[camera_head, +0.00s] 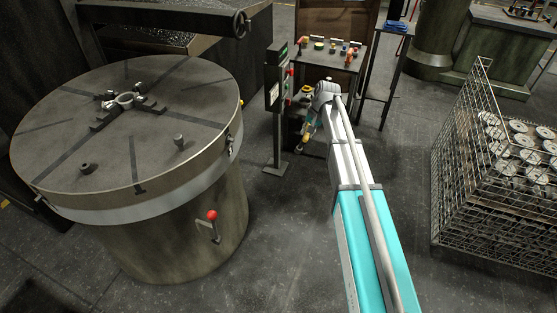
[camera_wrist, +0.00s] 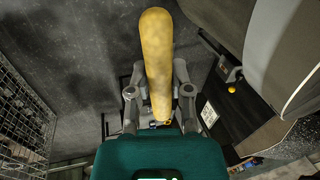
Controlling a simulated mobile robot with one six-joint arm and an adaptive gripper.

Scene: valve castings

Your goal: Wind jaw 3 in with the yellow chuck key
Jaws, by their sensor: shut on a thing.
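My gripper (camera_wrist: 160,88) is shut on the yellow chuck key (camera_wrist: 157,55) in the wrist view. The key's thick, rounded yellow body sticks up between the two fingers. Its far end is partly hidden by the gripper. In the head view my gripper (camera_head: 307,134) is small, off the right side of the round machine table (camera_head: 60,150) and apart from it. Dark jaws stand around a pale ring-shaped casting (camera_head: 124,100) at the table's middle. I cannot tell which is jaw 3.
A control post (camera_head: 276,100) stands between the table and my arm. A bench (camera_head: 335,62) with small coloured items is behind it. A wire crate (camera_head: 490,160) of round castings is at right. A red-knobbed lever (camera_head: 212,216) juts from the table's side. Floor between is clear.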

